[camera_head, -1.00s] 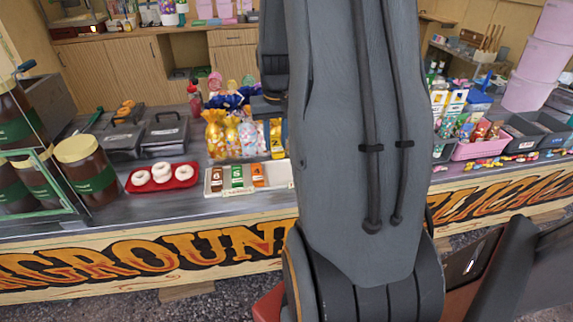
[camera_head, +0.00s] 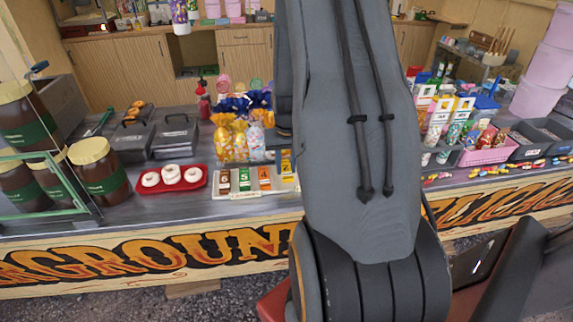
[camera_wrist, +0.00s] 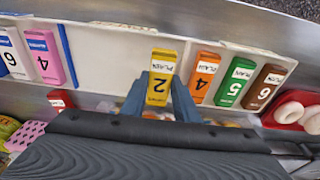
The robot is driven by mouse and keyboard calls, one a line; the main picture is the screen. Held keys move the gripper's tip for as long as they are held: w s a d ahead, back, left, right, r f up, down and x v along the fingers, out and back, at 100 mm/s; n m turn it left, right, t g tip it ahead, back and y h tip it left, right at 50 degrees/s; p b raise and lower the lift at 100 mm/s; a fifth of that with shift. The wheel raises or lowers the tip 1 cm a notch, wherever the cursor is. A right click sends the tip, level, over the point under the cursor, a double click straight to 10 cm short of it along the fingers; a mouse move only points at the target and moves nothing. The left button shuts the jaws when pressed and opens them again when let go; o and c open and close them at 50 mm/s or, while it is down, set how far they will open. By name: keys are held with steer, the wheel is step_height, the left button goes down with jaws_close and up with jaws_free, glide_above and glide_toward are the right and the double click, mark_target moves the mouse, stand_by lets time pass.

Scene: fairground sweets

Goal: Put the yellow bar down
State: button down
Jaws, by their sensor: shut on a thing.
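The yellow bar (camera_wrist: 160,82), marked with a 2, is between the fingers of my gripper (camera_wrist: 158,98) in the wrist view. The gripper is shut on it. The bar is over or in the white tray (camera_wrist: 105,45), beside the orange bar (camera_wrist: 203,78) with a narrow gap. I cannot tell whether it touches the tray floor. In the head view the yellow bar (camera_head: 286,162) shows at the right of the row, partly hidden by my arm.
The green bar (camera_wrist: 234,84) and brown bar (camera_wrist: 263,88) stand beyond the orange one. A pink bar (camera_wrist: 50,58) is at the tray's left in the wrist view, with bare tray between. A red tray of doughnuts (camera_head: 200,186) is near. Sweet bags (camera_head: 240,140) stand behind.

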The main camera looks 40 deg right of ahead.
mark_target(287, 173)
steer(key=shift+f+b, duration=0.3)
steer(key=shift+f, duration=0.35)
steer(key=c, duration=1.4)
jaws_free()
steer(key=shift+r, duration=0.15)
steer(key=shift+r, duration=0.3)
step_height(287, 173, up, 12)
steer(key=s+a+b, duration=0.1)
steer(key=s+b, duration=0.1)
steer(key=b, duration=0.1)
steer(key=s+a+n, duration=0.2)
steer(key=a, duration=0.7)
steer(key=s+a+f+n, duration=0.1)
steer(key=s+a+n, duration=0.1)
steer(key=a, duration=0.7)
steer(key=s+a+n, duration=0.2)
steer(key=s+a, duration=0.1)
steer(key=a, duration=0.6)
steer(key=shift+s+a+f+y, duration=0.15)
steer(key=shift+a+y, duration=0.05)
steer(key=shift+y, duration=0.2)
